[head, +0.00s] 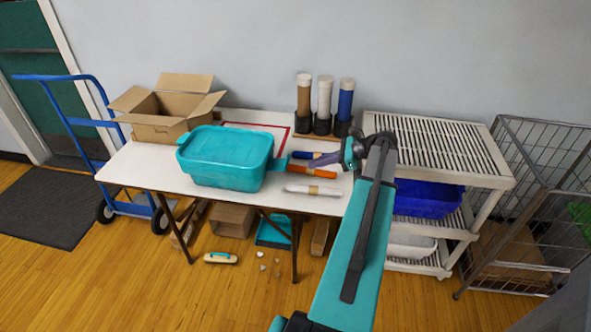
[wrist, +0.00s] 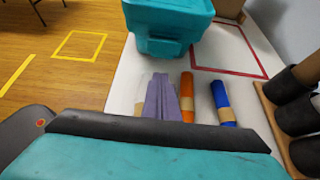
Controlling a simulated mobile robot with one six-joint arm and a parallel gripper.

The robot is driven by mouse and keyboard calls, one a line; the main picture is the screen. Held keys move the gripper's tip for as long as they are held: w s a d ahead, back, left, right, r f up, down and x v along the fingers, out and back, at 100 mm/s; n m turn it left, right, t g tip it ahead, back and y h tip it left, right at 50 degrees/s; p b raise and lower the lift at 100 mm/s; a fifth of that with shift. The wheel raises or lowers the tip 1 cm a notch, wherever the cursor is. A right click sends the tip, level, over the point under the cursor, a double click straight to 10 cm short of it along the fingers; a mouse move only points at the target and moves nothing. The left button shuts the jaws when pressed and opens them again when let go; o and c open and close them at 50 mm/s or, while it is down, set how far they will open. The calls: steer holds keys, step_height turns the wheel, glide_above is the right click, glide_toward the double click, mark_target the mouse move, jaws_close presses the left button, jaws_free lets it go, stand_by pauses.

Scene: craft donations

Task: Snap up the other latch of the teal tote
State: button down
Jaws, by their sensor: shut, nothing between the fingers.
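The teal tote (head: 225,165) stands lidded on the white table; its near end also shows at the top of the wrist view (wrist: 170,20). On its right end, a teal latch flap (head: 279,165) sticks outward from below the lid rim; the wrist view shows this latch (wrist: 164,47) too. The left end's latch is hard to make out. My gripper (head: 312,164) is right of the tote, above the fabric rolls, pointing toward that right-end latch but apart from it. Its purple-grey fingers (wrist: 160,77) are together and empty.
Orange (head: 318,173), blue (head: 303,155) and white (head: 314,190) rolls lie below my gripper. Several upright tubes (head: 324,105) stand behind. An open cardboard box (head: 160,130) is behind the tote. A shelf cart (head: 440,140) is right of the table. Red tape marks bare tabletop.

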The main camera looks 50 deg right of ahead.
mark_target(278, 164)
steer(key=shift+p+x, duration=1.1)
steer(key=shift+x, duration=3.8)
steer(key=shift+s+d+r, duration=0.15)
